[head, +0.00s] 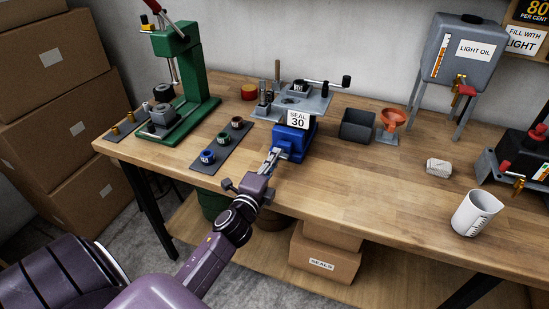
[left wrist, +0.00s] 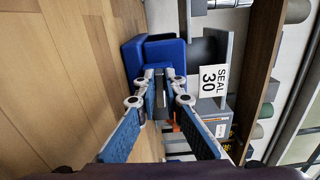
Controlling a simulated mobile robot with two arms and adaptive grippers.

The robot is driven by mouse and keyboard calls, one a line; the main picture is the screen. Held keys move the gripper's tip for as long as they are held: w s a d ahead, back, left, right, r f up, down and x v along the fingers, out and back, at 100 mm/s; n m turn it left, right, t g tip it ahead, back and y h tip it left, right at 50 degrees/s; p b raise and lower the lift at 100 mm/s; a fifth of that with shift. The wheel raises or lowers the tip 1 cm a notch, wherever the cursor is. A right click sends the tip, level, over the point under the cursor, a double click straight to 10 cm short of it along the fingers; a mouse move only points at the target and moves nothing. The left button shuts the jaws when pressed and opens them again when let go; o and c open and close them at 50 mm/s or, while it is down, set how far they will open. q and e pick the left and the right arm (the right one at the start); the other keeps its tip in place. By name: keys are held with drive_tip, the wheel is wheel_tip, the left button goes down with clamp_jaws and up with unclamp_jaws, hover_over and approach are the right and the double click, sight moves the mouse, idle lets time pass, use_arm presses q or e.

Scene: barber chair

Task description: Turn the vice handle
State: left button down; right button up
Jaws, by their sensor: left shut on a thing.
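The blue vice (head: 291,138) stands near the front edge of the wooden bench, with a grey plate fixture and a "SEAL 30" sign (head: 298,120) above it. My left gripper (head: 274,155) reaches in from the front at the vice's front face. In the left wrist view the blue vice body (left wrist: 150,55) is just ahead of my left gripper (left wrist: 160,80). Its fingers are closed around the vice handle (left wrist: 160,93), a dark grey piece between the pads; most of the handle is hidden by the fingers. My right gripper is out of view.
A green press (head: 184,75) stands at the left, with a dark mat (head: 222,147) of small coloured cups beside it. A grey bin (head: 356,126), an orange funnel (head: 394,117) and a white jug (head: 474,213) are to the right.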

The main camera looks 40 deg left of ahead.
use_arm(q)
drive_tip(key=shift+a, duration=0.1)
drive_tip(key=c, duration=2)
unclamp_jaws()
drive_tip(key=shift+c, duration=0.2)
drive_tip(key=shift+s, duration=0.1)
drive_tip(key=v, duration=1.2)
drive_tip(key=shift+f, duration=0.1)
